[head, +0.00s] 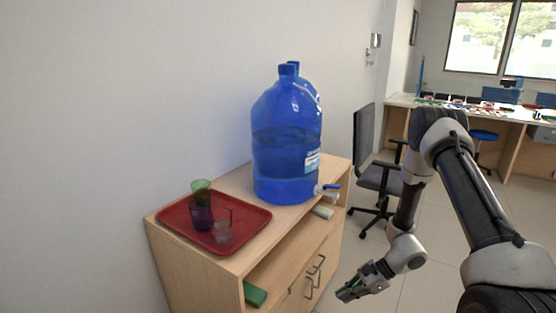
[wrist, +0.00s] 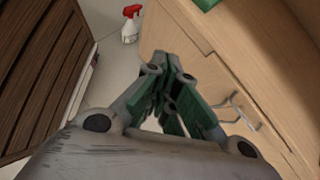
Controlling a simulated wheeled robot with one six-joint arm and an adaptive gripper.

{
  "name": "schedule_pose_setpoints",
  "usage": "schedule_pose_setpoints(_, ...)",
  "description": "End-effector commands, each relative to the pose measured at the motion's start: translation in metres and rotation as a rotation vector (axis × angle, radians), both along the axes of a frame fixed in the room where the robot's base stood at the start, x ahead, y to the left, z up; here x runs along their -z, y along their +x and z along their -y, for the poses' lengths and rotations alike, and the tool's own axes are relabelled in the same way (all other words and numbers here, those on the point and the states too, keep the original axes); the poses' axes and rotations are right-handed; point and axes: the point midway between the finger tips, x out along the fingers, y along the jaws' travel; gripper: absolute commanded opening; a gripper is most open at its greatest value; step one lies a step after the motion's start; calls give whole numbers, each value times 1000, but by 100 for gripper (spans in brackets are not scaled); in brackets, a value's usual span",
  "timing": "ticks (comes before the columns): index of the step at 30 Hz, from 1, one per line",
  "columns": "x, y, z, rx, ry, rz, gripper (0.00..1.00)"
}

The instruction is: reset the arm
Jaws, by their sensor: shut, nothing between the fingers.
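My gripper (head: 349,293) hangs at the end of my bent arm, low in front of the wooden cabinet (head: 291,250) and to its right. Its fingers are together with nothing between them. In the wrist view my gripper (wrist: 172,88) points past the cabinet's front (wrist: 195,45), apart from the handles as far as I can tell.
On the cabinet stand a large blue water jug (head: 285,150) with a tap and a red tray (head: 250,228) with several cups. A green item (head: 255,294) lies on the shelf. An office chair (head: 378,160) stands behind. A red-and-white spray bottle (wrist: 131,24) stands on the floor.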

Motion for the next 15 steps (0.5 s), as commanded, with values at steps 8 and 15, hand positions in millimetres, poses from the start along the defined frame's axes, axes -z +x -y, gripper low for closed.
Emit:
schedule_pose_setpoints(8, -131, -44, 36, -463, -50, 166, 0)
schedule_pose_setpoints(15, -245, -89, 81, -861, -185, 328, 0)
